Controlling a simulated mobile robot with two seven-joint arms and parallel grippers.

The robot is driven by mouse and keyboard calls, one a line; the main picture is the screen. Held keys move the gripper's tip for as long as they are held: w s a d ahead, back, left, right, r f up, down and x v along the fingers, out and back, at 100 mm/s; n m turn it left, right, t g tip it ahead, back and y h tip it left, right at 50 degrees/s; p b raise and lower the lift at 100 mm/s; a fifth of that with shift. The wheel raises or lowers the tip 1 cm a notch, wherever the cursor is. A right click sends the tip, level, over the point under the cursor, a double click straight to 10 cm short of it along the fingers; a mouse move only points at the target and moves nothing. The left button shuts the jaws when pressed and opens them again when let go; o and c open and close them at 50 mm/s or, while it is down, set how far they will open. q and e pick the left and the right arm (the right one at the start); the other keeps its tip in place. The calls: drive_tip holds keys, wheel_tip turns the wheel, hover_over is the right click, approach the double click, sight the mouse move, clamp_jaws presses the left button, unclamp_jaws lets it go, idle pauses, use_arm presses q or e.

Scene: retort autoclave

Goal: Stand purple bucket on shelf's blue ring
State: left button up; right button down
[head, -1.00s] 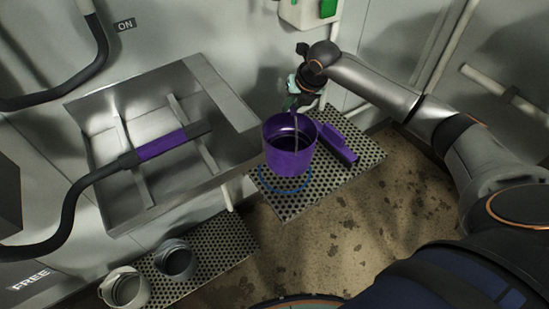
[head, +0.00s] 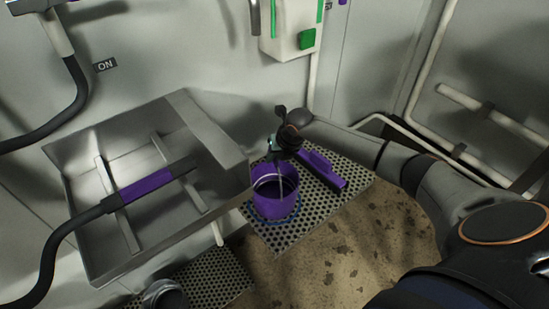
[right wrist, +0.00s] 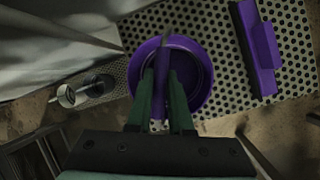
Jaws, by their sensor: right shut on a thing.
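The purple bucket (head: 275,203) is upright at the perforated shelf, over the blue ring. Only a little of the blue ring (head: 262,221) shows around the bucket's lower edge; whether the bucket rests on the shelf or hangs just above it is hard to tell. My right gripper (head: 277,158) is above the bucket, shut on its handle. In the right wrist view the green fingers (right wrist: 162,95) close on the handle across the bucket's mouth (right wrist: 200,75). The perforated shelf (head: 325,205) is in the middle of the head view. My left gripper is not in view.
A purple brush-like block (head: 322,170) lies on the shelf, right of the bucket. A metal sink (head: 85,190) with a purple-gripped hose (head: 150,185) is at left. A lower perforated shelf (head: 220,275) holds a grey bucket (head: 165,294). A wall box (head: 292,30) is above.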

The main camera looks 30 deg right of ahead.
drive_tip(key=c, duration=0.8)
unclamp_jaws()
drive_tip(key=shift+r, duration=0.1)
drive_tip(key=p+v, duration=0.1)
drive_tip(key=v, duration=1.1)
drive_tip(key=shift+p, duration=0.3)
